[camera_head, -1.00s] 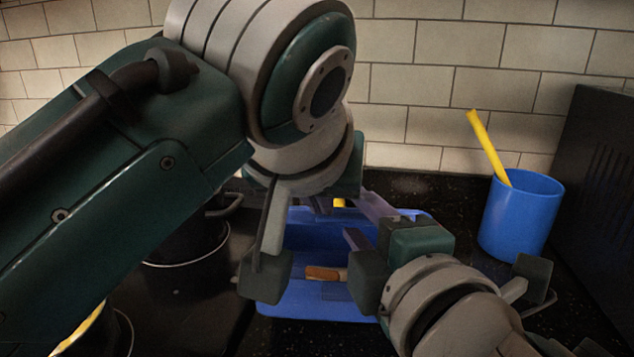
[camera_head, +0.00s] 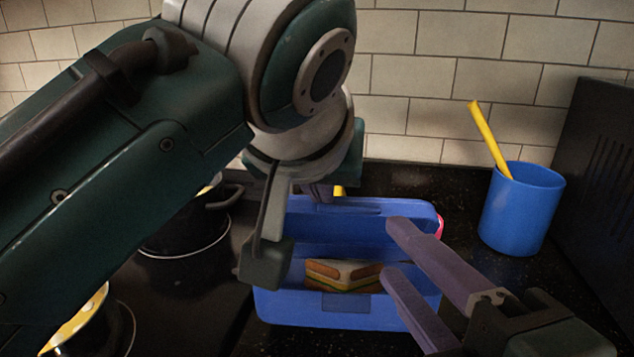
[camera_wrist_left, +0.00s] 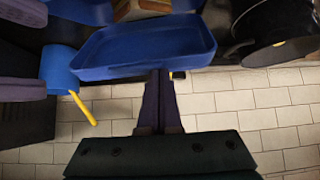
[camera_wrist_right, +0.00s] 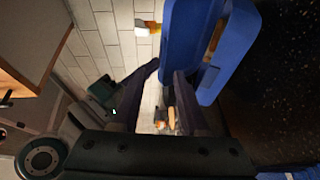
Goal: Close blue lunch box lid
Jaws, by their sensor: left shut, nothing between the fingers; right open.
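The blue lunch box (camera_head: 335,308) sits on the dark counter with its lid (camera_head: 405,217) raised at the back. A sandwich (camera_head: 345,275) lies inside the box. My left gripper (camera_head: 320,192) is shut and empty behind the raised lid, mostly hidden by its own wrist. In the left wrist view its closed fingers (camera_wrist_left: 158,78) reach the lid's edge (camera_wrist_left: 145,48); whether they touch cannot be told. My right gripper (camera_head: 392,250) is open and empty at the box's right side. The blue box (camera_wrist_right: 225,70) is close beside its fingers in the right wrist view.
A blue cup (camera_head: 521,210) holding a yellow stick (camera_head: 490,140) stands right of the box. A dark pot (camera_head: 190,222) stands to the left. A tiled wall (camera_head: 440,85) is close behind, and a black panel (camera_head: 600,190) bounds the right.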

